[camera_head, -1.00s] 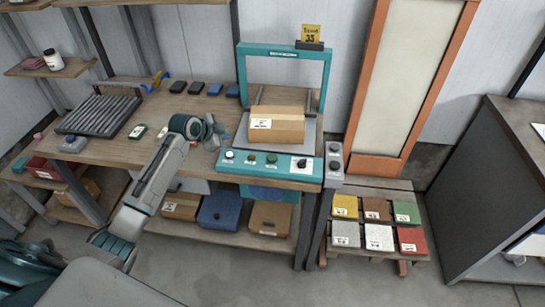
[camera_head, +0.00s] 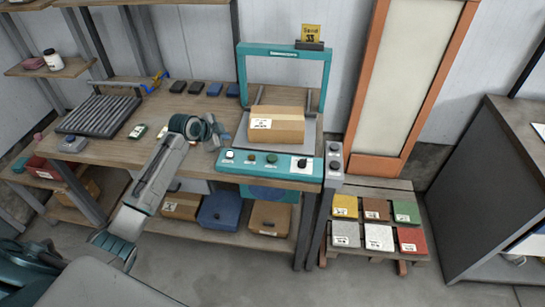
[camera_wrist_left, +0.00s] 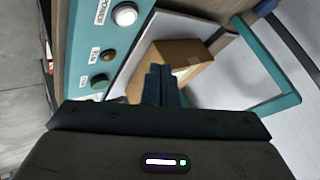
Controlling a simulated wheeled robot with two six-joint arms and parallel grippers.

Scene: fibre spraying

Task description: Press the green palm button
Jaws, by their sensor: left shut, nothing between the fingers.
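The green palm button (camera_head: 272,160) sits on the teal control panel (camera_head: 300,174) at the bench's front edge, between an amber button (camera_head: 251,157) and a black knob (camera_head: 305,163). In the left wrist view the green button (camera_wrist_left: 100,82) shows left of my fingers, below the amber one and the white one (camera_wrist_left: 124,14). My left gripper (camera_head: 218,138) is above the bench, to the left of the panel, apart from the green button. In the wrist view its fingers (camera_wrist_left: 162,85) are shut and empty. My right gripper is not in view.
A cardboard box (camera_head: 277,124) lies behind the panel under a teal frame (camera_head: 285,50). A grey box with round buttons (camera_head: 333,165) is at the panel's right end. A roller rack (camera_head: 98,114) is at the bench's left. Coloured sample blocks (camera_head: 378,237) lie on a low stand.

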